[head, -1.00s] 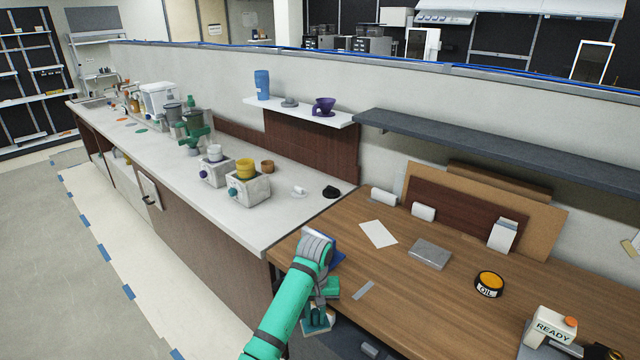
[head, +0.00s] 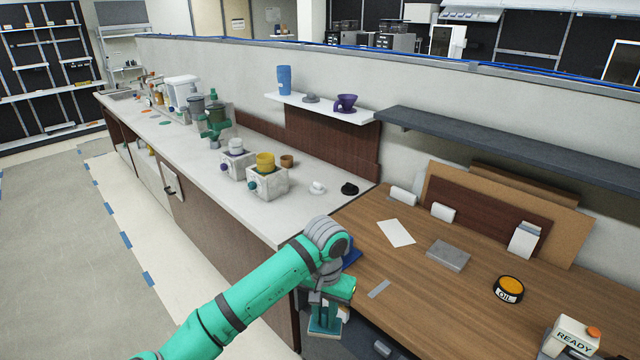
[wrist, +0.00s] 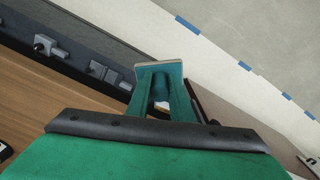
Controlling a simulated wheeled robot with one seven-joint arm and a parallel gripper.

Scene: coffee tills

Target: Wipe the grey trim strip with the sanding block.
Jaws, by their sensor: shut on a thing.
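A short, thin grey strip (head: 379,289) lies flat on the wooden worktop near its front edge; it looks like the grey trim strip. My gripper (head: 327,301) is just left of it in the head view, beyond the worktop's front edge. It is shut on a teal block with a pale edge (head: 325,326), which looks like the sanding block. The block hangs below the gripper, apart from the strip. In the wrist view the block (wrist: 158,78) shows beyond the green gripper body.
On the wooden worktop (head: 420,295) are a grey slab (head: 448,254), a white sheet (head: 396,233), an oil tin (head: 509,289) and a READY box (head: 572,338). A pale counter (head: 290,215) with grinders adjoins at left. The wood around the strip is clear.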

